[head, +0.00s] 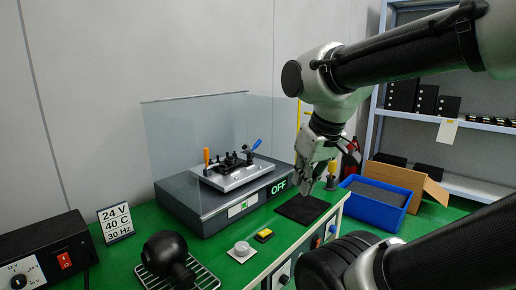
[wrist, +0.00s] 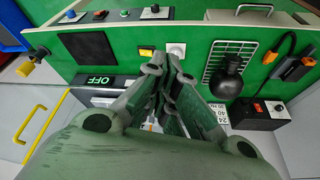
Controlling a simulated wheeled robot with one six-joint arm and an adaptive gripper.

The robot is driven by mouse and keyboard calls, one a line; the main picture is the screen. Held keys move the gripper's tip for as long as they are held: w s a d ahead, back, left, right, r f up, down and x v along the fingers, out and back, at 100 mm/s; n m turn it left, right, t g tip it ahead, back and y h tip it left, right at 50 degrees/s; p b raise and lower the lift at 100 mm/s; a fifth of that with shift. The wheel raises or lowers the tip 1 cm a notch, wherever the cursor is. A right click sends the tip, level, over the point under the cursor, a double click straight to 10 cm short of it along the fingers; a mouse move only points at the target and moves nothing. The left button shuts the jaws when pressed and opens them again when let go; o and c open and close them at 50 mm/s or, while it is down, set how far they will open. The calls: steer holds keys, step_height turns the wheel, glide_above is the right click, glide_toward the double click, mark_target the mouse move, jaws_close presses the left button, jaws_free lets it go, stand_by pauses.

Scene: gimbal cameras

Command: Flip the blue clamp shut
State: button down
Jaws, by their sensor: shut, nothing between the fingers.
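The blue clamp (head: 254,147) is on the right side of a silver plate (head: 240,177) on top of the grey machine (head: 203,214). Its blue handle sticks up and leans to the right. An orange-handled clamp (head: 207,158) stands upright on the plate's left side. My gripper (head: 306,190) is in front and to the right of the machine, clear of the clamp, above the bench near a black mat. In the wrist view my gripper (wrist: 168,62) has its fingers together with nothing between them. There the fingers hide most of the machine, and I cannot make out the blue clamp.
The machine's display (head: 278,187) reads OFF. A black mat (head: 303,209), yellow button (head: 264,235) and white knob (head: 242,249) are at the front. A blue bin (head: 375,203) stands to the right.

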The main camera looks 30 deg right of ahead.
steer(key=w+d+f+m+t, duration=0.1)
steer(key=w+d+f+m, duration=0.4)
steer(key=w, duration=0.8)
steer(key=w+d+f+m+t, duration=0.1)
steer(key=w+d+f+m, duration=0.4)
steer(key=w+d+m, duration=0.4)
steer(key=w+d+f+m+t, duration=0.1)
steer(key=w+d+f+m, duration=0.4)
steer(key=w, duration=1.3)
steer(key=shift+w+d+f+m+y, duration=0.1)
steer(key=shift+w+d+m+y, duration=0.1)
steer(key=shift+d+m, duration=0.35)
steer(key=shift+w+d+f+m+y, duration=0.1)
steer(key=shift+w+d+m+y, duration=0.1)
steer(key=shift+d+m, duration=0.35)
steer(key=w+m, duration=0.1)
steer(key=w+d+r+m+t, duration=0.1)
steer(key=w+d+r+m+h, duration=0.1)
steer(key=w, duration=0.1)
steer(key=shift+w+t, duration=0.1)
steer(key=shift+t, duration=0.2)
steer(key=r+m, duration=0.1)
steer(key=m, duration=0.1)
steer(key=w+d+r+m+h, duration=0.1)
steer(key=w+d+r+m+t, duration=0.1)
steer(key=m, duration=0.1)
steer(key=shift+w+d+r+m+h, duration=0.15)
steer(key=shift+d+r+m+h, duration=0.1)
steer(key=shift+r+m+h, duration=0.1)
